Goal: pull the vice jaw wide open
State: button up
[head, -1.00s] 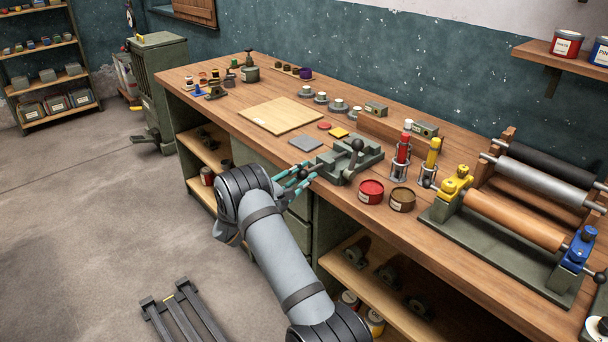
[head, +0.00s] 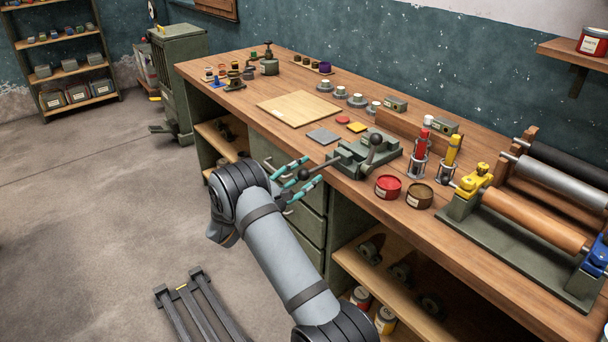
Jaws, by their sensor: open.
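The green vice (head: 378,150) sits on the bench's front edge, with a black ball-topped lever on it. A dark bar runs from the vice toward my gripper and ends in a black knob (head: 303,174) past the bench edge. My gripper (head: 309,172) has teal fingers and is open, with one finger on each side of the knob. I cannot tell whether the fingers touch it. How far apart the vice jaws stand is too small to tell.
A red tin (head: 388,187) and a brown tin (head: 419,195) stand right of the vice. A grey plate (head: 323,136) and a wooden board (head: 298,108) lie left of it. The roller press (head: 520,215) fills the right end. Floor in front is clear except a dark rack (head: 195,305).

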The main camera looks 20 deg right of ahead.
aim_at(319, 167)
jog(key=v, duration=1.2)
jog(key=shift+d, duration=0.1)
jog(key=x, duration=1.1)
jog(key=s+x, duration=0.1)
jog(key=x, duration=0.5)
jog(key=shift+w+d+p, duration=0.1)
jog(key=shift+d+p, duration=0.3)
jog(key=shift+d, duration=0.05)
